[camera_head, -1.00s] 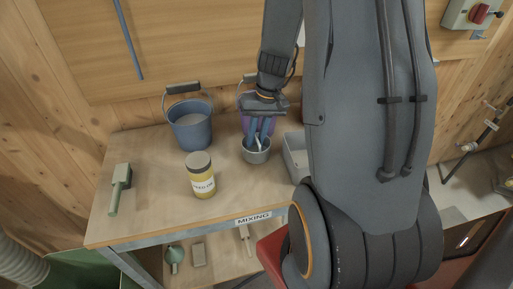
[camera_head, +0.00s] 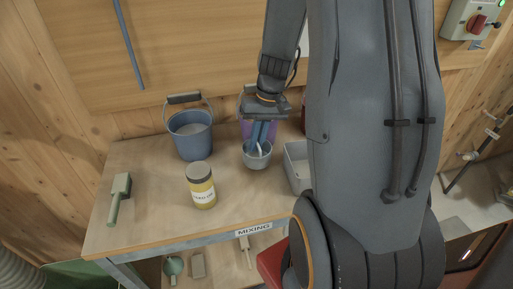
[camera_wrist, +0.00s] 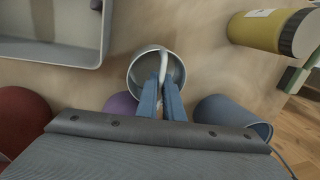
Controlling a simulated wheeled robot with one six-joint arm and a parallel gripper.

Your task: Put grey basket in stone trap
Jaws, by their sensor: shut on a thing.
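The grey basket (camera_head: 257,160) is a small round cup with a pale curved handle, near the back middle of the bench. My gripper (camera_head: 262,138) points down at it, its blue fingers shut on the handle. In the wrist view the fingers (camera_wrist: 160,98) close on the pale handle over the basket (camera_wrist: 137,72), whose inside looks empty. The basket appears to hang a little above the bench, though the gap beneath it is hard to see. I cannot pick out the stone trap for certain in either view.
A blue bucket (camera_head: 190,140) and a yellow jar (camera_head: 202,188) stand left of the basket; a purple bucket (camera_head: 246,128) stands close behind. A grey tray (camera_head: 297,172) is close on the right. A green-handled tool (camera_head: 117,197) lies far left. Pipework (camera_head: 478,150) runs along the right wall.

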